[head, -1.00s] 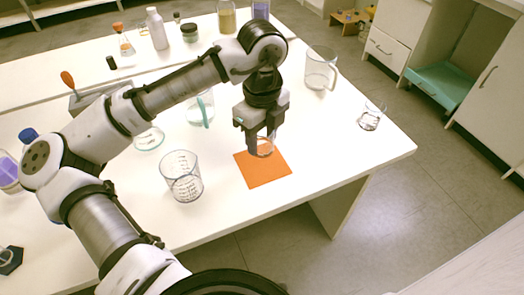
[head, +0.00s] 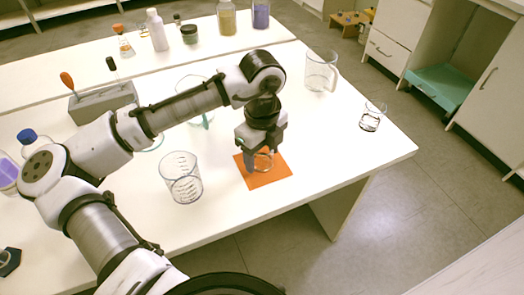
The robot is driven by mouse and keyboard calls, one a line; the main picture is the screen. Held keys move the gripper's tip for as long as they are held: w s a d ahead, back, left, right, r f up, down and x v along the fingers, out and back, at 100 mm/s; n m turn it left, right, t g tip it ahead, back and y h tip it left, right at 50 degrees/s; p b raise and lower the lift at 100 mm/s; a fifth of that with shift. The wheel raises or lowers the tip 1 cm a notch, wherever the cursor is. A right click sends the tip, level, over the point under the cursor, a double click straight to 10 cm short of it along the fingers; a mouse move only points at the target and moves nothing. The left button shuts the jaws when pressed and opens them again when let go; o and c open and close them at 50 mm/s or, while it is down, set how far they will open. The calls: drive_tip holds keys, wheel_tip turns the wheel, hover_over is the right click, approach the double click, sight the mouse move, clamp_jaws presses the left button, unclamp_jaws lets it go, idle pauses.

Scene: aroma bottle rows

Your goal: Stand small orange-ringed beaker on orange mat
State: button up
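The small beaker (head: 264,161) is clear glass with an orange tint low on it. It looks upright, over the orange mat (head: 274,179); whether its base touches the mat is hard to see. My gripper (head: 259,157) points down over the mat. One grey finger shows at the beaker's left side, and the other is mostly hidden. I cannot tell whether the fingers press on the glass or stand apart from it.
A larger graduated beaker (head: 181,178) stands left of the mat. A clear jug (head: 321,71) stands behind, and another small beaker (head: 372,117) is near the right table edge. A grey rack (head: 103,102) is at left. The table right of the mat is clear.

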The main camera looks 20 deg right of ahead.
drive_tip(key=shift+o, duration=0.3)
drive_tip(key=shift+r, duration=0.1)
wheel_tip(320, 180, up, 12)
drive_tip(key=shift+p, duration=0.45)
